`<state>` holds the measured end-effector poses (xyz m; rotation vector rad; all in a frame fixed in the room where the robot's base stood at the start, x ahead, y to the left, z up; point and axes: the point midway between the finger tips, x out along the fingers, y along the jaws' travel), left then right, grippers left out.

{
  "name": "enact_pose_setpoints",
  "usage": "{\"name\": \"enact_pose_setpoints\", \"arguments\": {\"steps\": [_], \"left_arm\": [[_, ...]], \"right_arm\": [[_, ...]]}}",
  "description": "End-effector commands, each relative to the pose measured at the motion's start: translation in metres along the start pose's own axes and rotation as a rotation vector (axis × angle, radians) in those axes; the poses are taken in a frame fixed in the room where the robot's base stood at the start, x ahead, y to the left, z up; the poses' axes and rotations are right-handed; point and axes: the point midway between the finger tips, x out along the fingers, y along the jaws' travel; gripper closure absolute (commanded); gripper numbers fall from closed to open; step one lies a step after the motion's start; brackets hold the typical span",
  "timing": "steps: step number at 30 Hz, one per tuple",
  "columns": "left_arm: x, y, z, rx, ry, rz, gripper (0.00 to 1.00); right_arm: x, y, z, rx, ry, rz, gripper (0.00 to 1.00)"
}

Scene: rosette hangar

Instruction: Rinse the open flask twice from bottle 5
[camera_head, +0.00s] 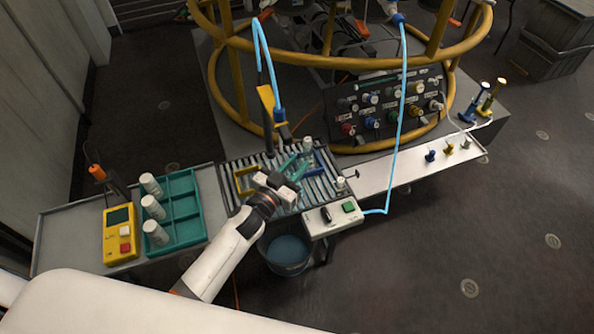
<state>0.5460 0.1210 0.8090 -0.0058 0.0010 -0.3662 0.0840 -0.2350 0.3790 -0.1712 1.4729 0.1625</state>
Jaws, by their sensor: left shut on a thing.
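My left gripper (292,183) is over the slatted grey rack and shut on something. Its jaws and wrist hide most of what it holds. A teal, see-through item (293,164) shows right by the jaws, and I cannot tell whether it is the open flask or the held thing. A small white-topped piece (307,144) stands just behind it. Several white bottles (152,207) stand along the left side of the teal tray (187,244). Their numbers are too small to read, so I cannot pick out bottle 5. My right gripper is not in view.
The slatted rack (234,178) has a yellow bracket (243,178) and a small white cylinder (340,183). A blue bucket (287,255) stands below the front edge. A yellow meter (119,234) is at left. Blue hoses and a yellow ring frame (228,98) rise behind.

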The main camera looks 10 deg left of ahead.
Motion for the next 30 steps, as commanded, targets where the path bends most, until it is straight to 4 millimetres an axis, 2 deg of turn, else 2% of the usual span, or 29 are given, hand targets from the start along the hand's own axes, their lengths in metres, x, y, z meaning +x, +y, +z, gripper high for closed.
{"name": "enact_pose_setpoints", "arguments": {"steps": [2,8,21,23,30], "left_arm": [[0.001,0.002,0.001,-0.019,0.000,0.001,1.00],[0.001,0.003,-0.019,-0.178,0.000,0.001,1.00],[0.001,0.006,-0.073,-0.715,-0.001,0.001,1.00],[0.001,0.003,-0.067,-0.816,-0.001,0.000,1.00],[0.001,-0.006,-0.072,-1.192,-0.002,-0.001,1.00]], "right_arm": [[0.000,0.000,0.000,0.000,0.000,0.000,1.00],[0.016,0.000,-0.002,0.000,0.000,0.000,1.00],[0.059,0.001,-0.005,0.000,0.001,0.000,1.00],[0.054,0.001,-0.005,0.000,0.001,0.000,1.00],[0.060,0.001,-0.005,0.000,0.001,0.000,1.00]]}}
